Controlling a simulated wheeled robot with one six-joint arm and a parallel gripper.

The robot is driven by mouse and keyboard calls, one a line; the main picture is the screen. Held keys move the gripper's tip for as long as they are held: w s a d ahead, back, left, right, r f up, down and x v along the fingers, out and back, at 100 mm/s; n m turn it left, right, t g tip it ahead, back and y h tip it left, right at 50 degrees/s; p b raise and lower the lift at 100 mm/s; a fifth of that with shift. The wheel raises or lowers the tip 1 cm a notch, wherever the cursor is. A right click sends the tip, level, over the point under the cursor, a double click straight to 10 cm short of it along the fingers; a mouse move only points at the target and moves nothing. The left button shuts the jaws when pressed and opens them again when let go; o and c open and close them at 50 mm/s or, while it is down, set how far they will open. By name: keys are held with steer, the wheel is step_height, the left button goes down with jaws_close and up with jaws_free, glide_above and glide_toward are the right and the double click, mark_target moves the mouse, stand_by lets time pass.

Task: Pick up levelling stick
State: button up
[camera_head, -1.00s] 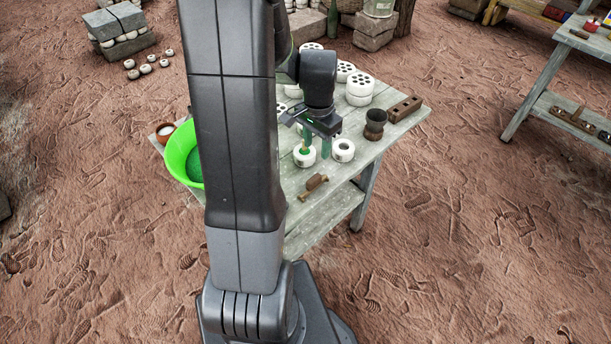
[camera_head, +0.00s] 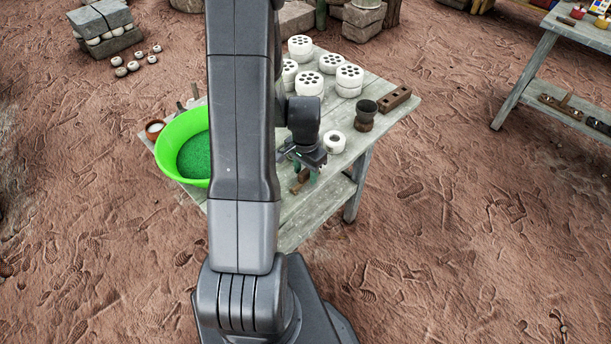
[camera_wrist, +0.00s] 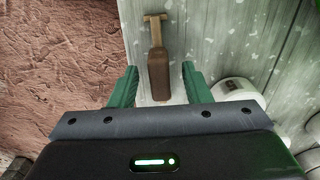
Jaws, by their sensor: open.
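A wooden tool (camera_wrist: 158,72), which I take for the levelling stick, lies on the table. It has a dark brown block and a lighter T-shaped end. In the wrist view the block reaches between the green fingers of my gripper (camera_wrist: 160,74), and the T end points away, up the picture. In the head view the tool (camera_head: 297,186) is partly hidden by my gripper (camera_head: 304,175), which is low over the table's front part. The gripper is open and holds nothing. I cannot tell the height of the fingers above the tool.
The grey plank table (camera_head: 325,208) has a white ring (camera_head: 334,142), a dark cup (camera_head: 365,115), a brown brick (camera_head: 395,98) and several perforated white discs behind. A green basin (camera_head: 170,150) stands left of my arm. A white round piece (camera_wrist: 236,92) is right of the fingers.

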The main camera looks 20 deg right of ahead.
steer(key=shift+f, duration=0.35)
steer(key=c, duration=0.9)
steer(key=shift+c, duration=0.2)
